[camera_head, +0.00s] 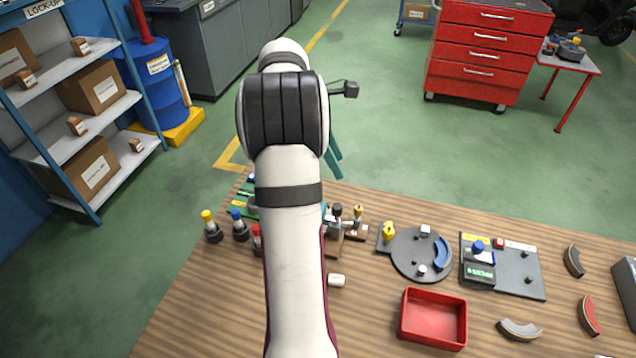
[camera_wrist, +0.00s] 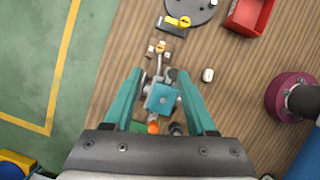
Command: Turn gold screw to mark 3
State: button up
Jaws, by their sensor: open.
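A small gold-topped piece (camera_head: 359,211), which looks like the gold screw, stands at the end of a metal fixture (camera_head: 336,222) on the wooden bench. In the wrist view the gold piece (camera_wrist: 160,47) lies just beyond my fingertips, with the fixture's grey rod leading to it. My gripper (camera_wrist: 160,72) is open, its two teal fingers apart above the bench and nothing held. A teal block (camera_wrist: 162,98) of the fixture shows between the fingers, lower down. In the head view my arm hides most of the gripper. Mark 3 is not readable in either view.
A round grey plate (camera_head: 408,262) with a yellow knob (camera_head: 389,232) sits to the right. Coloured-top posts (camera_head: 239,226) stand left. A white block (camera_head: 336,281) lies near the fixture.

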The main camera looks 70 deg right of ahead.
aim_at(359, 208)
jog(key=x, duration=1.5)
jog(key=shift+f, duration=0.35)
jog(key=shift+c, duration=0.3)
jog(key=shift+a, duration=0.1)
grip_shut()
